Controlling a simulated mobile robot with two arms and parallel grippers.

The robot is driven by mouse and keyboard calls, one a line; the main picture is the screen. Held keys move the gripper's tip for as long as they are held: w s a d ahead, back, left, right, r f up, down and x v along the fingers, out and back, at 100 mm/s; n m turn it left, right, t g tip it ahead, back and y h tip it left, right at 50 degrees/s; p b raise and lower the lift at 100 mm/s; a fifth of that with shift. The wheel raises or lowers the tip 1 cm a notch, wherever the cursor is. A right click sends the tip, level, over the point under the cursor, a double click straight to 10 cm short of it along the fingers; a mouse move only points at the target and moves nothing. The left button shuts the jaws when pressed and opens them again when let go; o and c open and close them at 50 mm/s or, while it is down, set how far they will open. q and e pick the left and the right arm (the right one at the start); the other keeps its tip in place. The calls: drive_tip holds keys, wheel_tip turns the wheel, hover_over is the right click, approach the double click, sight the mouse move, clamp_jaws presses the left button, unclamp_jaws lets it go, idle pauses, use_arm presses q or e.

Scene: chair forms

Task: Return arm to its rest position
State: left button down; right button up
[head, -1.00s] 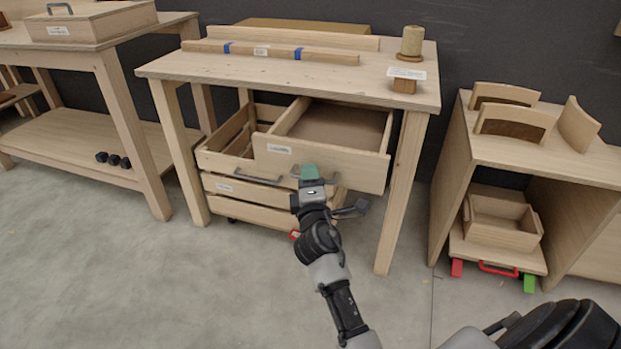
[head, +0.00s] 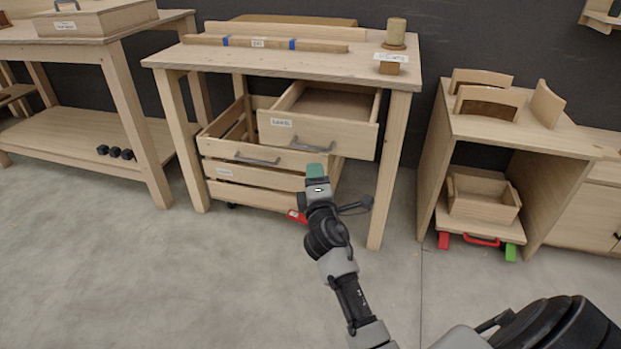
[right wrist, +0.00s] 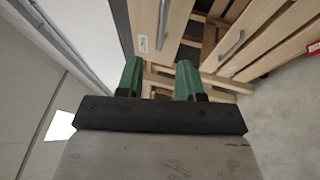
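My right arm reaches up from the lower right of the head view. Its gripper (head: 317,172) is in front of the open drawer (head: 310,134) under the workbench, just below the drawer's grey handle (head: 312,146). In the right wrist view the two green fingers (right wrist: 160,80) stand apart with nothing between them. The drawer front, with its white label and handle, shows beyond the fingers at the top. The gripper looks apart from the handle. My left gripper is not in view.
A slatted crate (head: 250,194) with a grey handle stands under the workbench (head: 385,170). A side cabinet (head: 540,140) holding a small wooden box (head: 482,208) stands at the right. Another table (head: 130,130) is at the left. The floor (head: 170,280) in front is clear.

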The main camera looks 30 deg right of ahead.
drive_tip(key=shift+s+a+f, duration=0.1)
drive_tip(key=shift+s, duration=0.15)
drive_tip(key=shift+w, duration=0.1)
idle(0.3)
